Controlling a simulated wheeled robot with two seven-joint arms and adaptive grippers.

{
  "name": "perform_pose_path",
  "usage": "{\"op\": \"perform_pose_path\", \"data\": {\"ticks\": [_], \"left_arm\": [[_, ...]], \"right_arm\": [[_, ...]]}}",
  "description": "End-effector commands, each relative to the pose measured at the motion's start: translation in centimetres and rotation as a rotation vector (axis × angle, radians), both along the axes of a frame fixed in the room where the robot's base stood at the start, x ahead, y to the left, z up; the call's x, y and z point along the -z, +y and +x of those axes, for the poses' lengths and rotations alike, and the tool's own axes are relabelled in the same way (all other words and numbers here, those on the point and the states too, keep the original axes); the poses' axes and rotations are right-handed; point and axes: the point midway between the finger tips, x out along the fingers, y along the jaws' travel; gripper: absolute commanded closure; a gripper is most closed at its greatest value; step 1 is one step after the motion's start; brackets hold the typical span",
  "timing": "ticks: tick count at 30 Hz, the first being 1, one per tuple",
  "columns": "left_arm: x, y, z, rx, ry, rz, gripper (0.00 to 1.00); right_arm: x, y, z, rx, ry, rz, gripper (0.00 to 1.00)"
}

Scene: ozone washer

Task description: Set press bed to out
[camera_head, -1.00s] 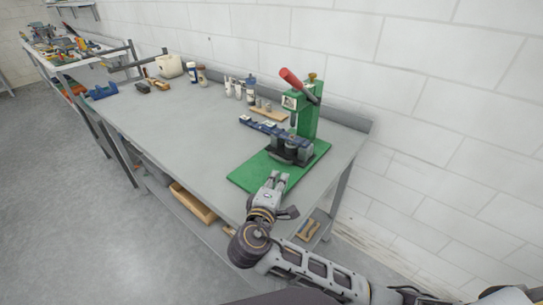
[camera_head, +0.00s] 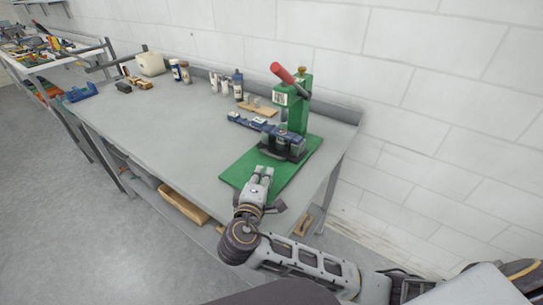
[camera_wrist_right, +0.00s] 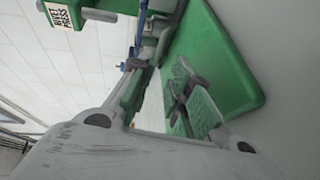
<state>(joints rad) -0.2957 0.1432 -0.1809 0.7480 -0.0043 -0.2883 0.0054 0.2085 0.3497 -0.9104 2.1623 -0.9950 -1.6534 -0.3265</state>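The green press (camera_head: 298,110) stands at the right end of the workbench, with a raised red-gripped lever (camera_head: 283,74). Its dark bed (camera_head: 284,146) sits low on the green base plate (camera_head: 240,172), with a long blue bar (camera_head: 253,123) reaching out to the left. My right gripper (camera_head: 263,171) is at the plate's front edge, in front of the bed and apart from it. In the right wrist view its fingers (camera_wrist_right: 165,95) are spread with nothing between them; the label (camera_wrist_right: 60,16) on the press shows at the top. My left gripper is out of view.
Bottles (camera_head: 238,85) and a wooden block holder (camera_head: 258,109) stand behind the press on the left. A white wall (camera_head: 420,90) is close behind. A wooden tray (camera_head: 184,205) lies on the lower shelf.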

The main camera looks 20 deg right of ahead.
Motion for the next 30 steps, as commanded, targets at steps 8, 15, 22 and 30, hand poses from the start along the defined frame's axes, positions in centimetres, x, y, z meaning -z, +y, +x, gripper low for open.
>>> {"op": "perform_pose_path", "data": {"ticks": [8, 15, 22, 30], "left_arm": [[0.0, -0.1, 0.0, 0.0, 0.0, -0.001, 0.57], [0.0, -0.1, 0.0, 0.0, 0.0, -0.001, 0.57], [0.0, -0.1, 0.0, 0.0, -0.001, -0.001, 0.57], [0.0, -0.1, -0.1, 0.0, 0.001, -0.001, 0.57]], "right_arm": [[0.5, -1.6, 2.7, 0.002, -0.002, -0.003, 0.81], [1.1, -3.1, 5.4, 0.003, -0.002, -0.003, 0.81], [1.6, -4.5, 8.0, 0.003, -0.001, -0.001, 0.81], [2.1, -5.8, 10.4, 0.001, -0.002, -0.001, 0.81]]}}
